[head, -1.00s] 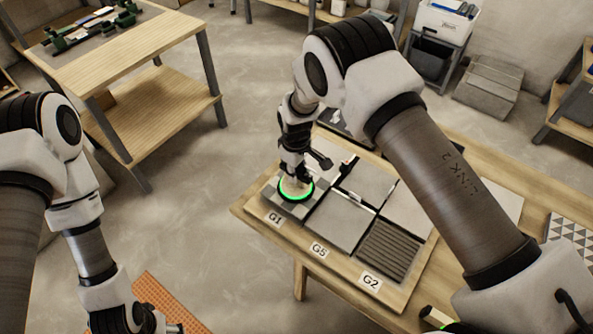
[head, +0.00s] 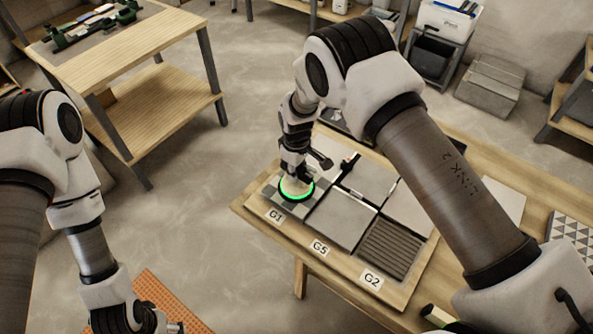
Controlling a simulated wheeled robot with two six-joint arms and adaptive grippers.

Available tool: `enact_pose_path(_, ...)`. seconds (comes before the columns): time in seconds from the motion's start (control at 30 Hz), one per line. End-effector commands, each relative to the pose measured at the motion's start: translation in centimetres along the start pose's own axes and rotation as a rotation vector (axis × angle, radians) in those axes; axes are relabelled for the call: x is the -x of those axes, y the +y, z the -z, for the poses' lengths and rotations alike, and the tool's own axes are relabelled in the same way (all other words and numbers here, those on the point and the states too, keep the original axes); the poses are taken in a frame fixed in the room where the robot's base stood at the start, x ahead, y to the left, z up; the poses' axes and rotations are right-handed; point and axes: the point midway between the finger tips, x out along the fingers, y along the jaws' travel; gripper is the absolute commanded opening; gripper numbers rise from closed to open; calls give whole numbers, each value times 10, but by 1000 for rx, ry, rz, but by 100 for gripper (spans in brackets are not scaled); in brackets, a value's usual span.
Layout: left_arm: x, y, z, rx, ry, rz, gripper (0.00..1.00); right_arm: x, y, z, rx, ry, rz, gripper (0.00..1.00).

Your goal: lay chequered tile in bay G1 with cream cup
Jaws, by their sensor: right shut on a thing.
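The chequered tile (head: 271,198) lies in bay G1, at the near left corner of the board, behind the G1 label (head: 274,215). The cream cup (head: 296,187), with a green glowing ring at its base, stands on the tile's top. My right gripper (head: 294,172) is shut on the cup from above and partly hides it. Part of the tile is hidden under the cup. My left gripper (head: 155,324) is at the bottom left, away from the board and cut by the lower edge; its jaws are not clear.
Grey tiles (head: 340,217) fill neighbouring bays, and bay G2 (head: 391,247) shows a ridged dark surface. A triangle-patterned tile (head: 570,232) lies at the table's right. An orange perforated mat (head: 165,297) is at lower left. A wooden workbench (head: 130,50) stands at the back left.

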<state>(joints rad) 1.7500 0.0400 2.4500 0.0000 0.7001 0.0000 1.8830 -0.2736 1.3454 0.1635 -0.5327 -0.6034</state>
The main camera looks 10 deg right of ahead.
Motion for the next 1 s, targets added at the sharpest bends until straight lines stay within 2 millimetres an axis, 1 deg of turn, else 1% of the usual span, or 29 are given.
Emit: enact_pose_path(1.0, -9, 0, 0, 0, 0, 0, 68, -11, 1, 1, 0, 2, -1, 0)
